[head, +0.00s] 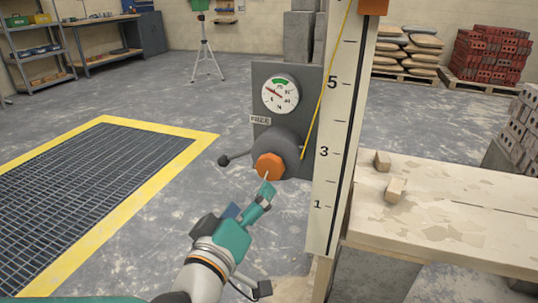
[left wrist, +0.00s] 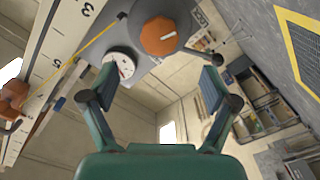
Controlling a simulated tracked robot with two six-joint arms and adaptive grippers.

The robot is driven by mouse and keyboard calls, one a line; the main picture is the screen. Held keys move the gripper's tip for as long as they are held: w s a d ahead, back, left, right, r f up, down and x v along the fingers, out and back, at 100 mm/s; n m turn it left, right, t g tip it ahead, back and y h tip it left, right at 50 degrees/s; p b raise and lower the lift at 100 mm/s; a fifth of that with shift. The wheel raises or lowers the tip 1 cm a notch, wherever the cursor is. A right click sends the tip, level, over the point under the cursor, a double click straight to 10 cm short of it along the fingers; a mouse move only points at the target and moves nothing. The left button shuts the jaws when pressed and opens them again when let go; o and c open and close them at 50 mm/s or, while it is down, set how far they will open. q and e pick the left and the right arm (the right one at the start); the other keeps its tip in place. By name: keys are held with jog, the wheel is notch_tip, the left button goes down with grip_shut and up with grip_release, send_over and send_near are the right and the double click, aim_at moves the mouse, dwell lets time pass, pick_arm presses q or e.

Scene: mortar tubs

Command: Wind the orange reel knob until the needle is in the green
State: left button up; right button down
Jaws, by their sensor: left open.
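The orange knob (head: 269,166) is a faceted cap on the front of the grey reel (head: 284,146), with a pale mark on its face. Above it, the round white gauge (head: 280,94) has a green band at the top; its red needle points up-left, outside the green. My left gripper (head: 265,192) is just below and in front of the knob. In the left wrist view my left gripper (left wrist: 160,82) is open and empty, with the knob (left wrist: 159,36) ahead between its fingers, not gripped. The gauge (left wrist: 122,64) is partly hidden by a finger. My right gripper is out of view.
A label reading FREE (head: 260,119) and a black-knobbed lever (head: 224,160) sit beside the reel. A yellow cord (head: 325,85) runs up along the numbered board (head: 335,150) to an orange block (head: 374,6). A bench (head: 450,205) with small blocks stands right. Yellow-edged floor grating (head: 195,148) lies left.

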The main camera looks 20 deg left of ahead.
aim_at(268, 171)
pick_arm(q)
jog(key=w+b, duration=0.2)
jog(key=w, duration=0.8)
jog(key=shift+d+f+b, duration=0.1)
jog(key=shift+b, duration=0.3)
jog(key=shift+w, duration=0.65)
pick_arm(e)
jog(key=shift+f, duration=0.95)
pick_arm(q)
jog(key=shift+c, duration=0.4)
jog(key=c, duration=1.1)
jog(key=shift+m, duration=0.4)
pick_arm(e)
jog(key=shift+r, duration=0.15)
pick_arm(q)
jog(key=m+p, duration=0.2)
jog(key=m, duration=0.3)
jog(key=m+p, duration=0.1)
jog(key=m, duration=0.5)
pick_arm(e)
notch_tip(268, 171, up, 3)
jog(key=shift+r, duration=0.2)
